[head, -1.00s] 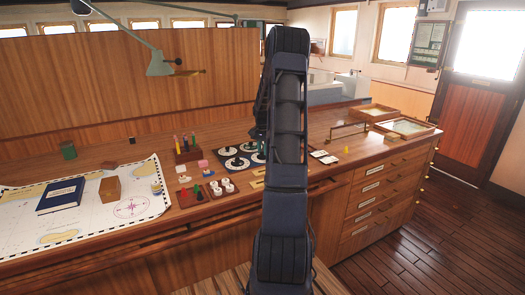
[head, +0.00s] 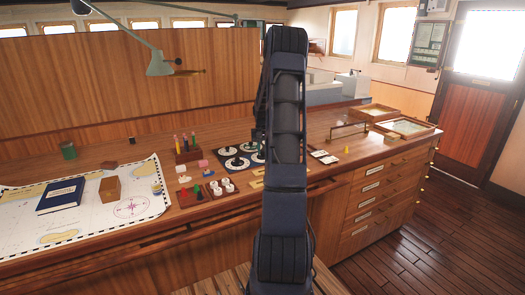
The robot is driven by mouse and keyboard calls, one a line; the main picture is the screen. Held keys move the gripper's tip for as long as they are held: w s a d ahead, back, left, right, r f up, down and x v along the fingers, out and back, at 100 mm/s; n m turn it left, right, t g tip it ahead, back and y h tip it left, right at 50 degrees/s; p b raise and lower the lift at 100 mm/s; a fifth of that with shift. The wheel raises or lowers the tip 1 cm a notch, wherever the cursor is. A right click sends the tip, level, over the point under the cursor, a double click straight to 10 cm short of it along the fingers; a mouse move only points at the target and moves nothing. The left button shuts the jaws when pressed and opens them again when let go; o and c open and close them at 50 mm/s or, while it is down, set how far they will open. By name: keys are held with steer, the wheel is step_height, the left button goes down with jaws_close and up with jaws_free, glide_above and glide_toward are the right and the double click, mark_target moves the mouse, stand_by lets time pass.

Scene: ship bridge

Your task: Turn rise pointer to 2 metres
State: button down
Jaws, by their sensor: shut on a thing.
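A dark panel with several white round dials (head: 236,162) lies on the wooden counter, just left of my arm. Each visible dial carries a black pointer or knob. The markings are too small to read, so I cannot tell which dial is the rise dial or where its pointer stands. My raised arm covers the right part of the panel. A dark part of my arm shows at its left edge and reaches down toward the dials. My gripper's fingers are hidden behind the arm links, and so is whatever is between them.
Left of the dials are a rack of coloured sticks (head: 188,151), small coloured pieces and white cups (head: 222,187). A chart (head: 100,205) with a blue book (head: 62,196) lies farther left. Right are a yellow piece (head: 346,149) and glass-topped frames (head: 404,127). A lamp (head: 158,63) overhangs the back left.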

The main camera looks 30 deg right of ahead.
steer(key=n, duration=0.5)
steer(key=shift+n, duration=2.5)
steer(key=c, duration=1.3)
jaws_free()
steer(key=shift+o, duration=0.2)
steer(key=shift+r, duration=0.1)
step_height(320, 180, up, 11)
